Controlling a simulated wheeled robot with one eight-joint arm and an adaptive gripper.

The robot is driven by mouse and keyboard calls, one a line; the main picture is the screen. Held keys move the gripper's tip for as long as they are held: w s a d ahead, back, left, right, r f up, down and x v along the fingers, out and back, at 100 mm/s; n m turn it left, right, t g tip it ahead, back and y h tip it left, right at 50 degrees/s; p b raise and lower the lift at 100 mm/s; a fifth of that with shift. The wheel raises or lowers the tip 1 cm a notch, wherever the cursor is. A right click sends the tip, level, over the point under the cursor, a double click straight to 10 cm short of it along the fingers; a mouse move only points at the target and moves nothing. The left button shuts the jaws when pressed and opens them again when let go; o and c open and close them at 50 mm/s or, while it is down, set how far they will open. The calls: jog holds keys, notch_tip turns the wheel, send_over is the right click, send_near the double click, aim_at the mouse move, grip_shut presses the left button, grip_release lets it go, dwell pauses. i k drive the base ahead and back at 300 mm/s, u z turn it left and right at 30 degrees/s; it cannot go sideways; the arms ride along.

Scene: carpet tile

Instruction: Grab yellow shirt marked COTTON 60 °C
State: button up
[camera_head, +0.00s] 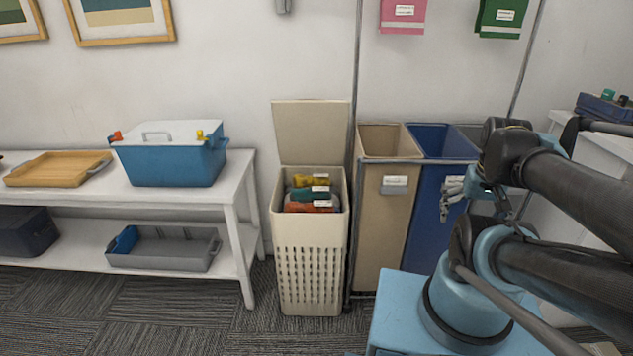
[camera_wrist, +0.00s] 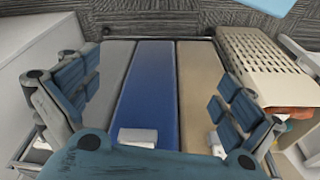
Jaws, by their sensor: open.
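A yellow folded cloth (camera_head: 309,181) with a white label lies at the back inside the open beige laundry hamper (camera_head: 311,262). A teal cloth (camera_head: 308,195) and an orange-red cloth (camera_head: 300,207), each with a white label, lie in front of it. The label writing is too small to read. My gripper (camera_head: 452,196) is open and empty, in front of the sorting bins to the right of the hamper. In the wrist view my gripper's fingers (camera_wrist: 155,100) are spread wide, with the bins beyond them. The hamper (camera_wrist: 265,65) is at the right there; the yellow cloth cannot be made out.
A beige bin (camera_head: 385,225) and a blue bin (camera_head: 428,215) stand right of the hamper within a metal rack. The hamper's lid (camera_head: 311,130) stands raised behind it. A white table (camera_head: 235,185) at left holds a blue cooler (camera_head: 172,160) and wooden tray (camera_head: 58,170).

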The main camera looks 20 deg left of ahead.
aim_at(299, 181)
jog(key=u, duration=1.5)
jog(key=i, duration=0.25)
jog(key=z, duration=0.4)
